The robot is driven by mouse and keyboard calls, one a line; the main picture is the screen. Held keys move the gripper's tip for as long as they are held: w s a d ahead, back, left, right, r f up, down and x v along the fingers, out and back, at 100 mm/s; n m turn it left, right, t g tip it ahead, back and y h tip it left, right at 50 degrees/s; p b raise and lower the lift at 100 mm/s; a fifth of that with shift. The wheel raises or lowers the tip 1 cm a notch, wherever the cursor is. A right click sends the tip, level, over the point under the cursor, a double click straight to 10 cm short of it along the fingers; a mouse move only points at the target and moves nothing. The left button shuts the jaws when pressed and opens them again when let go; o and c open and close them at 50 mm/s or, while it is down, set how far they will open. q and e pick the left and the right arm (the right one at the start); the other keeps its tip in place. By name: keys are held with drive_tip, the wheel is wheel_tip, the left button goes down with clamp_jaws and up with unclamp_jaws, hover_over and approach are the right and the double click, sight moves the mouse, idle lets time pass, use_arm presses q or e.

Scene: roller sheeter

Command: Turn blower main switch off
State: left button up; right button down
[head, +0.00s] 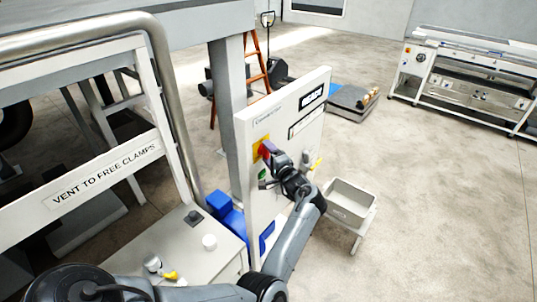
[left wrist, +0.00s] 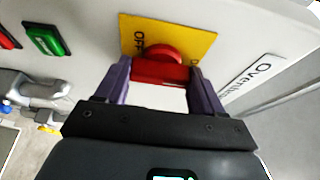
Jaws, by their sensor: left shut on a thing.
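A red rotary switch (left wrist: 163,66) sits on a yellow plate (left wrist: 190,38) with "OFF" lettering on the pale control panel. In the head view the yellow plate (head: 260,149) is on the panel's left part, and the red switch (head: 267,147) is mostly covered by my gripper. My left gripper (left wrist: 160,72) has its two purple fingers on either side of the red handle, shut on it. It also shows in the head view (head: 270,150). The handle lies roughly level between the fingers in the wrist view. My right gripper is not in view.
A green button (left wrist: 46,40) and part of a red one (left wrist: 8,38) sit beside the plate. The control panel (head: 290,120) stands beside a grey post (head: 229,100). A grey bin (head: 350,200) stands right of it. Open floor lies to the right.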

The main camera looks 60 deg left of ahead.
use_arm(q)
drive_tip(key=shift+c, duration=0.2)
drive_tip(key=n+b, duration=0.2)
drive_tip(key=shift+f+y+b, duration=0.3)
drive_tip(key=shift+y, duration=0.1)
drive_tip(key=n+b, duration=0.2)
drive_tip(key=b, duration=0.1)
drive_tip(key=n+g+y+b, duration=0.1)
drive_tip(key=n+b, duration=0.2)
drive_tip(key=b, duration=0.1)
drive_tip(key=n+g+y+b, duration=0.1)
drive_tip(key=n+b, duration=0.2)
drive_tip(key=b, duration=0.1)
drive_tip(key=shift+w+f, duration=0.1)
drive_tip(key=shift+f, duration=0.3)
drive_tip(key=n+g+b, duration=0.2)
drive_tip(key=n+b, duration=0.1)
drive_tip(key=b, duration=0.1)
drive_tip(key=n+g+b, duration=0.1)
drive_tip(key=n+b, duration=0.3)
drive_tip(key=b, duration=0.1)
drive_tip(key=n+g+b, duration=0.2)
drive_tip(key=n+b, duration=0.1)
drive_tip(key=b, duration=0.2)
drive_tip(key=shift+w+a+r+n+g+y, duration=0.1)
drive_tip(key=shift+w+n+g+y, duration=0.05)
drive_tip(key=shift+n+g+y, duration=0.15)
drive_tip(key=shift+r+n+g+b, duration=0.3)
drive_tip(key=shift+n+g+b, duration=0.2)
drive_tip(key=shift+n+b, duration=0.7)
